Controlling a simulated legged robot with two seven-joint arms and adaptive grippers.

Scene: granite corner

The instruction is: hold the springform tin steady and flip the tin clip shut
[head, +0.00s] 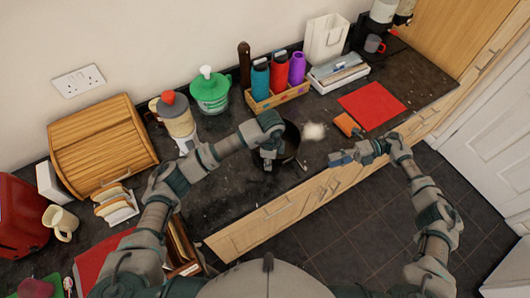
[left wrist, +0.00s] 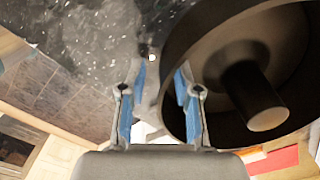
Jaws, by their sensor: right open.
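The springform tin (head: 291,142) is a dark round tin on the worktop, partly hidden by my left arm. In the left wrist view the tin (left wrist: 225,28) fills the right side, with a tube standing in its middle. My left gripper (head: 268,163) is at the tin's left side. In the left wrist view its fingers (left wrist: 160,95) are apart, and the tin's wall shows between and behind them; I cannot tell if they touch it. My right gripper (head: 335,159) is open and empty, right of the tin near the worktop's front edge. I cannot make out the clip.
A pale powdery patch (head: 313,131) lies right of the tin, with an orange sponge (head: 347,124) and red mat (head: 372,104) beyond. Dark worktop (head: 225,195) is clear at front left.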

